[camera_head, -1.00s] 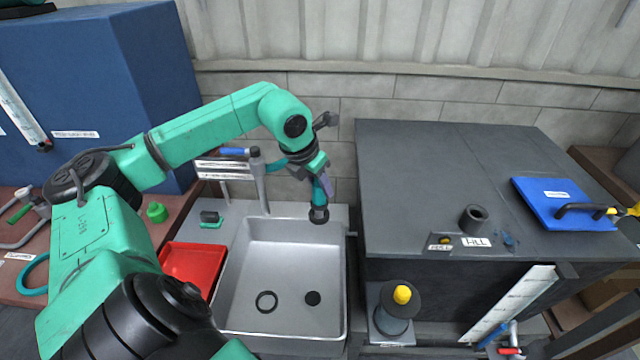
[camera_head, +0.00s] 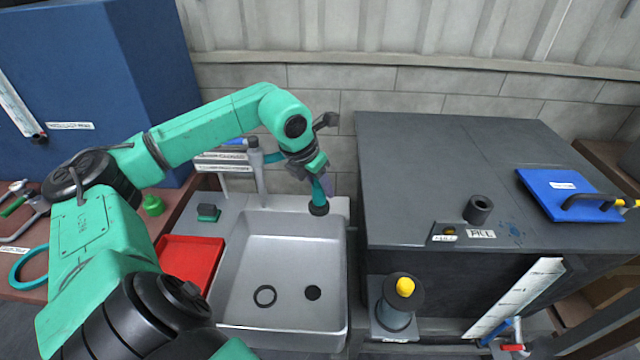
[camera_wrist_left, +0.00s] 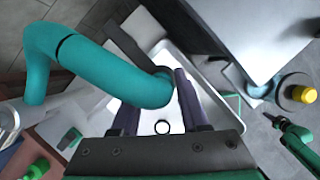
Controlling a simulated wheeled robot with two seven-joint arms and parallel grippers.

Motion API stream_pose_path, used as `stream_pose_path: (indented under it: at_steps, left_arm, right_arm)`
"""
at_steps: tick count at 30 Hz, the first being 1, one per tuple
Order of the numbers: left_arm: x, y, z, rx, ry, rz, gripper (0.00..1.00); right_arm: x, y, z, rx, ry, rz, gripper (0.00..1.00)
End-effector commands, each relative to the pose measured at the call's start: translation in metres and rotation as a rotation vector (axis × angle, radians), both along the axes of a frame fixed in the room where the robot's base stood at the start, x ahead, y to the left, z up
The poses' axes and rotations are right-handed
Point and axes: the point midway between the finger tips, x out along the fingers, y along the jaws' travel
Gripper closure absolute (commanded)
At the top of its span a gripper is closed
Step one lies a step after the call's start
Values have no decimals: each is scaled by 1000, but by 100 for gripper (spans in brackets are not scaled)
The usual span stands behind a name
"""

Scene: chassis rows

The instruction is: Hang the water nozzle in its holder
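The water nozzle (camera_head: 318,207) is a teal curved tube with a black round head. It hangs below my left gripper (camera_head: 314,169), above the sink's back right corner. In the left wrist view the teal tube (camera_wrist_left: 140,85) runs between the two dark fingers of my left gripper (camera_wrist_left: 158,98), which look closed around it. A grey post (camera_head: 258,172) with a blue handle stands behind the sink, left of the gripper. I cannot tell which part is the holder.
The grey sink (camera_head: 290,240) has a black ring (camera_head: 265,295) inside. A red tray (camera_head: 190,262) lies to its left. A dark tank (camera_head: 430,180) stands close on the right, with a black spool with a yellow knob (camera_head: 404,287) before it. The wall is close behind.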

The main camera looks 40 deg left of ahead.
Motion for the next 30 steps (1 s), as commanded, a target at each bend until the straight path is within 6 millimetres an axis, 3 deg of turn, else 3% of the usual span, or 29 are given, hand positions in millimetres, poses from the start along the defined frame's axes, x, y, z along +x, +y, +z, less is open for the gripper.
stream_pose_path:
  at_steps: [2, 14, 21, 30]
  left_arm:
    - [0, 0, 1, 0, -1, 0, 27]
    - [-3, 1, 7, 2, -1, 1, 27]
    - [-22, 2, 51, 5, -5, 2, 27]
    - [-50, 2, 122, 2, -2, 2, 27]
  right_arm:
    - [0, 0, 1, 0, 0, 0, 100]
    - [0, 0, -3, -1, 0, -1, 100]
    - [0, 0, -23, -1, 0, -1, 100]
    - [0, 0, -23, 0, 1, 0, 100]
